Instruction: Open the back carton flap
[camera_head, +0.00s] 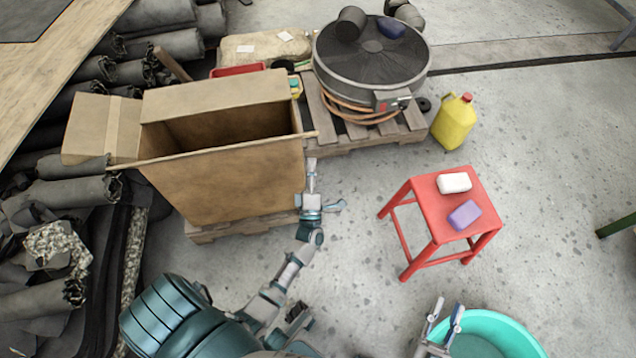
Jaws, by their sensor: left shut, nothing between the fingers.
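A brown cardboard carton (230,186) stands open at the top on a pallet at left of centre, its dark inside showing. Its back flap (215,95) rises along the rear edge; its exact tilt is hard to tell. The left flap (103,128) is folded outward to the left. My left gripper (312,168) is shut and empty, at the carton's right side near the right end of its top edge, below and apart from the back flap in the picture. My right gripper (445,312) is open and empty at the bottom, in front of the teal basin.
A pallet (408,127) behind right bears a round dark-topped machine (372,62). A yellow jerrycan (454,122), a red stool (428,205) with two soap-like blocks and a teal basin (510,335) stand at right. Dark sheet rolls (55,192) crowd the left. Floor between carton and stool is clear.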

